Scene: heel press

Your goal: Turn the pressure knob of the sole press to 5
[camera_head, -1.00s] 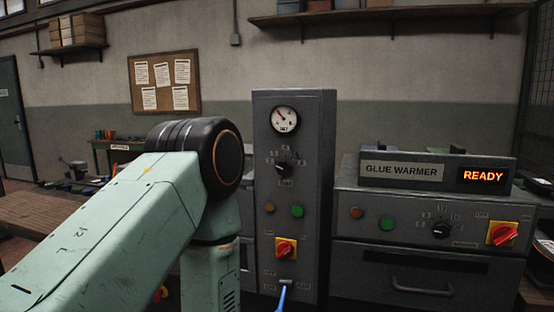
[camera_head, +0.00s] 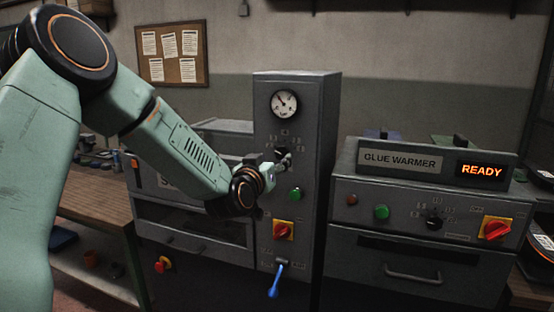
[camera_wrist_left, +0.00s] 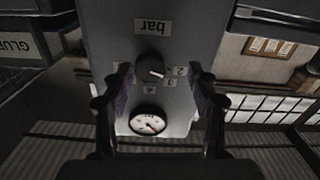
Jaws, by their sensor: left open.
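The sole press's grey control column (camera_head: 265,120) stands in the middle of the head view. Its dark pressure knob (camera_head: 279,151) sits below the round gauge (camera_head: 285,104), partly hidden by my left gripper (camera_head: 280,163). That gripper is open and empty in front of the panel. In the left wrist view, which is upside down, the knob (camera_wrist_left: 150,71) lies between the spread fingers of my left gripper (camera_wrist_left: 157,98), apart from both. The knob's white mark points right, towards a small plate that looks like 2. The gauge (camera_wrist_left: 149,122) also shows there. My right gripper is not in view.
A green button (camera_head: 296,194), a red-and-yellow switch (camera_head: 283,231) and a blue-handled lever (camera_head: 276,280) lie below the knob. The glue warmer (camera_head: 402,160) stands to the right, with its own knob (camera_head: 434,219). The press body is to the left.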

